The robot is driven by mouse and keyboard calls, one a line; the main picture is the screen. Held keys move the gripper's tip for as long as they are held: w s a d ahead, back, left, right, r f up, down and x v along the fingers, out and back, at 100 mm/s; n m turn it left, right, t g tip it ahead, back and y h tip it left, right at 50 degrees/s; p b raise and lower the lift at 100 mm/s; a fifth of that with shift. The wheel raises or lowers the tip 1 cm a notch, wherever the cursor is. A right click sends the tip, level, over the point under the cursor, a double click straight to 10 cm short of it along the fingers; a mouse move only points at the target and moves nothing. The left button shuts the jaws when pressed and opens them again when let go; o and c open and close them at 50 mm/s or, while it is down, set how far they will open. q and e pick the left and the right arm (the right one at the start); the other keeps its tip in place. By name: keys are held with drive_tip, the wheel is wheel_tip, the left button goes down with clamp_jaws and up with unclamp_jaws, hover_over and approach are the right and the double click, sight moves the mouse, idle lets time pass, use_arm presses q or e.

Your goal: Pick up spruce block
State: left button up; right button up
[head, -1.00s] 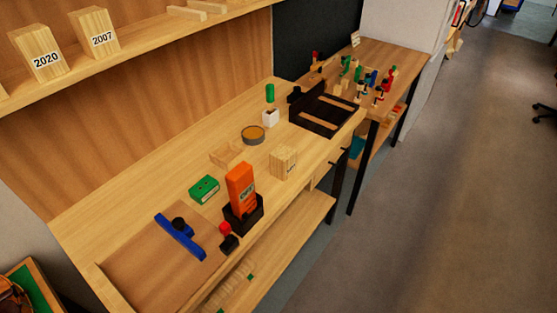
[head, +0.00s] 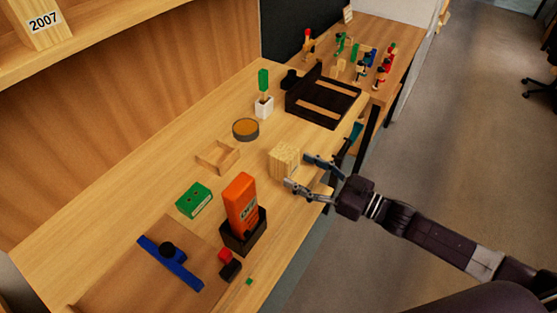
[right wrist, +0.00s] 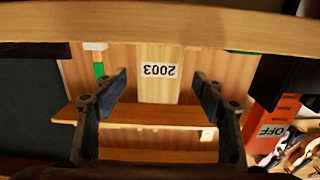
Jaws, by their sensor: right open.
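A pale wooden block (head: 284,160), which looks like the spruce block, stands upright near the front edge of the bench. In the right wrist view the block (right wrist: 159,88) shows a white "2003" label, upside down in the picture. My right gripper (head: 298,171) is open and empty at the block's front side. In the right wrist view the fingers of the gripper (right wrist: 160,76) appear on either side of the block. Contact between fingers and block cannot be told. My left gripper is not in view.
An orange box (head: 240,203) in a black holder (head: 243,235) stands left of the block. A small wooden tray (head: 217,158), round tin (head: 246,129) and green box (head: 195,200) are behind. A black rack (head: 322,98) stands to the right. Another block, "2007" (head: 44,24), is on the shelf.

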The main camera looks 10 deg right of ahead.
sight(294, 166)
drive_tip(key=shift+w+a+r, duration=0.2)
drive_tip(key=shift+a, duration=0.05)
drive_tip(key=shift+w+a+r+p, duration=0.3)
drive_tip(key=shift+w+a+p, duration=0.2)
drive_tip(key=shift+w+p, duration=0.1)
drive_tip(key=x, duration=0.3)
drive_tip(key=shift+w+a+f+p, duration=0.1)
drive_tip(key=shift+w+f+p, duration=0.1)
drive_tip(key=shift+p, duration=0.1)
drive_tip(key=shift+a, duration=0.1)
drive_tip(key=c, duration=1.2)
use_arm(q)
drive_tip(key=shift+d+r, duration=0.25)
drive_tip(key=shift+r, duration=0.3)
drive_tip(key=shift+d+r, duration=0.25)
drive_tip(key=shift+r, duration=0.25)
use_arm(e)
drive_tip(key=shift+c, duration=0.7)
drive_tip(key=shift+r, duration=0.1)
